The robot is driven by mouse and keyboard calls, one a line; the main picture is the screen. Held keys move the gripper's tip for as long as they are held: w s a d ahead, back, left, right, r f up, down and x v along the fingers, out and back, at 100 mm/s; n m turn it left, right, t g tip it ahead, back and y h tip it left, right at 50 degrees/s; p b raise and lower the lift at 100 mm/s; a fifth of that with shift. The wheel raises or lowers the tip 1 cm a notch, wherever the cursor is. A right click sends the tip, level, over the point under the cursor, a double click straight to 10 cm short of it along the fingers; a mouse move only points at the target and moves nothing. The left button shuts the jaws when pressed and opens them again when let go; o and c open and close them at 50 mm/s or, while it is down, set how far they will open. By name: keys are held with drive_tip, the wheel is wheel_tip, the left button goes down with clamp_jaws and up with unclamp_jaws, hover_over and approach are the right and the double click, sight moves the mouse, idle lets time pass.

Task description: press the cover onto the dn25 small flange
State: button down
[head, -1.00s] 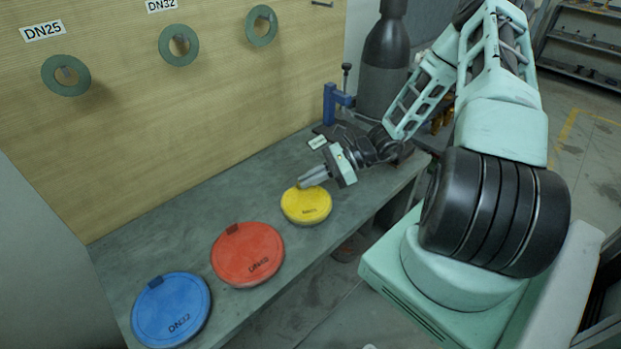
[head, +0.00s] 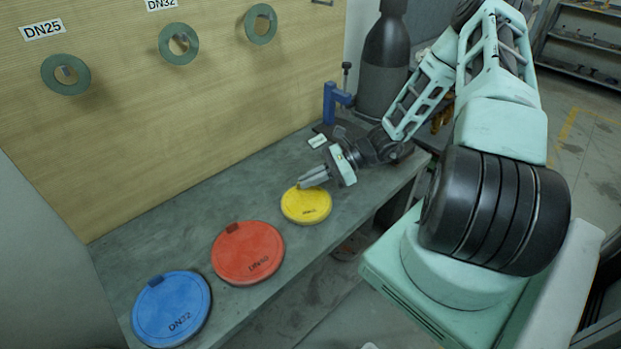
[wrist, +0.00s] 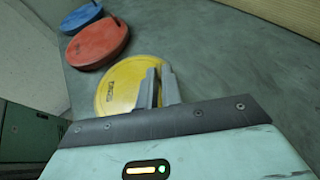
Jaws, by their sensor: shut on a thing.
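The yellow cover (head: 306,205) lies flat on the grey bench, the smallest of three round covers; its printed label is too small to read surely. It also shows in the wrist view (wrist: 118,84). My gripper (head: 303,184) reaches it from the right and is shut on the tab at its back edge. In the wrist view the fingers (wrist: 160,80) are close together at the cover's edge, and the tab between them is hidden. The DN25 flange (head: 66,74) is a green ring on the wooden wall at the left, under a DN25 sign (head: 43,30).
A red cover (head: 247,253) and a blue cover marked DN32 (head: 171,309) lie to the left on the bench (head: 170,232). Two more green flanges (head: 178,44) are on the wall. A blue clamp (head: 334,101) and a dark cylinder (head: 384,60) stand behind my arm.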

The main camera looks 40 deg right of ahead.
drive_tip(key=c, duration=1.5)
unclamp_jaws()
drive_tip(key=shift+d, duration=0.1)
drive_tip(key=b+v, duration=0.4)
drive_tip(key=v, duration=1.3)
drive_tip(key=shift+r, duration=0.15)
drive_tip(key=shift+s, duration=0.1)
